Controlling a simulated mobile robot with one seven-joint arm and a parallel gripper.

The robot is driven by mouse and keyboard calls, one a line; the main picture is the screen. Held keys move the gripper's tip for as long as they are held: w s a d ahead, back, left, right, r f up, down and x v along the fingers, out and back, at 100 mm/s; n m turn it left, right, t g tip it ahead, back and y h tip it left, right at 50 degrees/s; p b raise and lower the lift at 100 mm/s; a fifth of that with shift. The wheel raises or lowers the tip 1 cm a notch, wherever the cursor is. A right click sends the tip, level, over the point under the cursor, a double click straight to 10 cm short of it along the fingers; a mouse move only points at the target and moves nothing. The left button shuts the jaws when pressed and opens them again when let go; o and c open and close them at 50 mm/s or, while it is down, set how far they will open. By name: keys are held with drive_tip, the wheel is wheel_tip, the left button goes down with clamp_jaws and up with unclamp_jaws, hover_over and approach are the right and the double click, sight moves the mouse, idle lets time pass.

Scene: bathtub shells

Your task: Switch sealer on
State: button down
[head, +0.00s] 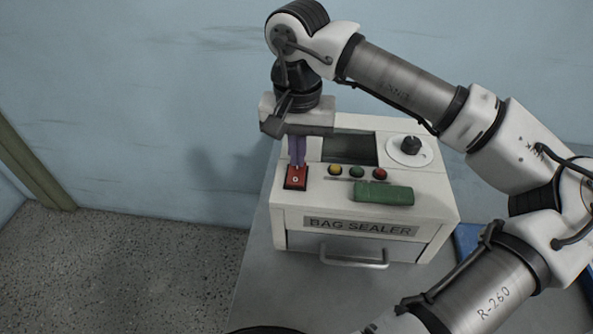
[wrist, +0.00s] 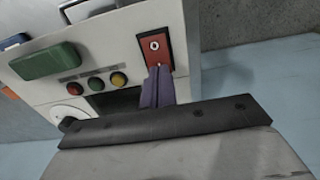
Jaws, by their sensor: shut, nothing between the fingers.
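The bag sealer (head: 290,222) is a white box with a lettered front plate and a metal handle, standing on a grey table. Its red rocker switch (head: 296,179), marked with a white "O", is at the left of the sloped panel. My gripper (head: 297,164) points down, with its purple fingers together and the tips at the far edge of the switch. In the wrist view the switch (wrist: 155,47) is just past the fingertips (wrist: 158,70). The tips overlap the switch's near end in that view; I cannot tell whether they press it.
Yellow, green and red buttons (head: 356,172) sit right of the switch. A green block (head: 384,193) lies in front of them, and a dial (head: 410,147) is at the back right. A blue item (head: 467,241) lies right of the sealer. The wall (head: 130,100) is behind.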

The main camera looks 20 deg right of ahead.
drive_tip(key=shift+f, duration=0.3)
drive_tip(key=shift+r, duration=0.15)
drive_tip(key=shift+r+p, duration=1.85)
drive_tip(key=shift+r, duration=1.6)
drive_tip(key=shift+f, duration=0.1)
